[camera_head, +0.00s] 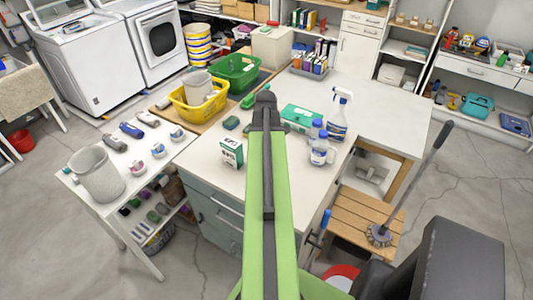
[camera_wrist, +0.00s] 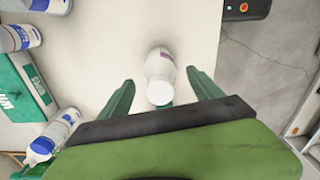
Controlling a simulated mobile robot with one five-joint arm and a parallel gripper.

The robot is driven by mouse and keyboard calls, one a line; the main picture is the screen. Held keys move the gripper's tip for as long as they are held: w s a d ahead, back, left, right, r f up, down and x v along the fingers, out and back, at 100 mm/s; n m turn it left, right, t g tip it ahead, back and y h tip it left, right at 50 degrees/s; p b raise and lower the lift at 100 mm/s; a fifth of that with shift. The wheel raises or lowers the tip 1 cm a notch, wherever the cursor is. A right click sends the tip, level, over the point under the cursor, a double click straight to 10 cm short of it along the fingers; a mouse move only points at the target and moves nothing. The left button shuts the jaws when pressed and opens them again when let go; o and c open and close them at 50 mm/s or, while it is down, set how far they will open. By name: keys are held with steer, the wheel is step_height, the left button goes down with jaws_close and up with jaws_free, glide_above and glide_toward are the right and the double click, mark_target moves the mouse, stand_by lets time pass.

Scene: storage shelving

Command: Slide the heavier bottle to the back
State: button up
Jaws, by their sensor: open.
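A white bottle (camera_wrist: 160,68) with a white cap and a purplish label stands between the fingers of my gripper (camera_wrist: 162,95) in the wrist view. The fingers are spread, with a gap visible on both sides of it. I cannot make this bottle out in the head view, where my arm covers part of the worktop. In the head view, a white spray bottle (camera_head: 338,122) and a blue-capped bottle (camera_head: 320,152) stand right of my arm. Bottles with blue labels (camera_wrist: 15,39) also show at the left of the wrist view. I cannot tell which bottle is heavier.
The white worktop (camera_head: 378,97) has free room at the right. A teal box (camera_head: 299,118) lies near the bottles, and a green-and-white box (camera_head: 231,153) stands left of my arm. Yellow (camera_head: 199,96) and green (camera_head: 238,74) baskets stand farther back. Concrete floor lies beyond the worktop edge.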

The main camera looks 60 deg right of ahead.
step_height(320, 180, down, 2)
steer(key=shift+f+b, duration=0.1)
steer(key=shift+b, duration=0.35)
jaws_close()
